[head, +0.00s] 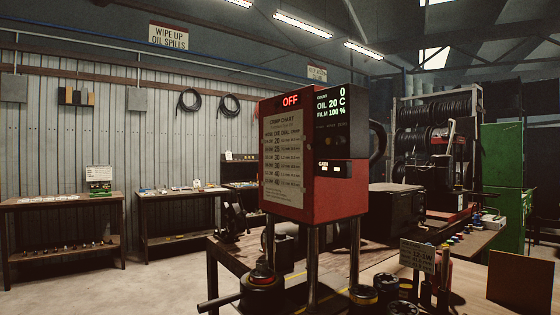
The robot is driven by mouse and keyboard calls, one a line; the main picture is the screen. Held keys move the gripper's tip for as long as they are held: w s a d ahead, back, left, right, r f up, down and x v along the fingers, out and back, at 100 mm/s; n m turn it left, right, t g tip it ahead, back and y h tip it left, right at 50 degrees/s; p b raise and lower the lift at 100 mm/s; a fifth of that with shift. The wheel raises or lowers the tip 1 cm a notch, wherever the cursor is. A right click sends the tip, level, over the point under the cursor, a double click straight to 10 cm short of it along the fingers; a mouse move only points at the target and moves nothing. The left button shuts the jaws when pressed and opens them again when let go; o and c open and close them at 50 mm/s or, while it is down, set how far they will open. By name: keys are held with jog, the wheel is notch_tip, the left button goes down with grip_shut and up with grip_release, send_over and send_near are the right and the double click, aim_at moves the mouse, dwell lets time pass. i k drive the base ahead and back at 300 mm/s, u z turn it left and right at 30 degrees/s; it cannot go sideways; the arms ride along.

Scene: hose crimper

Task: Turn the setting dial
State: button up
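The hose crimper (340,190) is a red cabinet on grey posts, standing on a workbench in the middle of the head view. A red OFF sign (290,100) is lit at its top. Its dark display (332,112) reads 0, OIL 20 C and FILM 100 %. A crimp chart (283,158) covers the front left face. Below the display are small dim markings and a lit label. I cannot make out the setting dial for certain. My gripper is not in view.
Dark round pieces and a small sign (417,256) stand on the bench right of the crimper. A brown panel (519,282) is at the lower right. A green cabinet (502,155) and hose reels (435,110) stand behind. Open floor (150,285) lies left, before two side tables.

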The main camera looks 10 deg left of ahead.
aim_at(279, 236)
jog(key=u, duration=0.55)
jog(key=k, duration=0.65)
jog(key=u, duration=1.05)
jog(key=i, duration=1.4)
jog(key=u, duration=0.4)
jog(key=i, duration=2)
jog(key=z, duration=0.6)
jog(key=i, duration=1.05)
jog(key=z, duration=1.6)
jog(key=i, duration=0.9)
jog(key=z, duration=0.65)
